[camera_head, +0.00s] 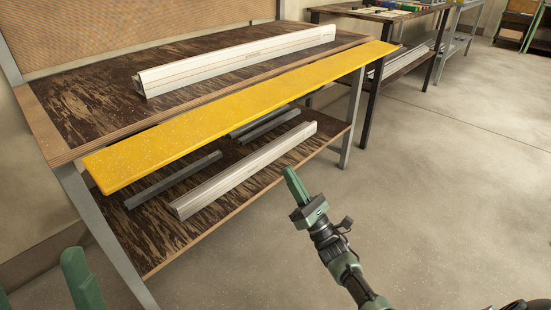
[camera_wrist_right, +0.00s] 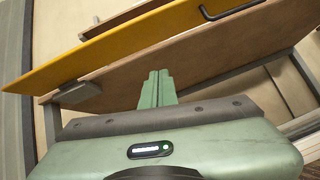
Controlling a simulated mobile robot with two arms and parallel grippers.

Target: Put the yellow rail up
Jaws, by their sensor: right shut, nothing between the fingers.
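The yellow rail (camera_head: 240,110) is a long flat board along the front of the wooden bench. My right gripper (camera_head: 288,172) is shut and empty, in front of the bench and apart from the rail. Its closed fingers (camera_wrist_right: 157,76) also show in the wrist view. My left gripper (camera_head: 38,268) shows only partly at the lower left, its two green fingers apart.
A long white profile (camera_head: 240,60) lies on the bench top (camera_head: 75,105). The lower shelf (camera_head: 165,250) holds another white profile (camera_head: 245,170) and dark bars (camera_head: 172,180). Steel bench legs (camera_head: 353,118) stand at the front. Open floor (camera_head: 450,190) lies to the right.

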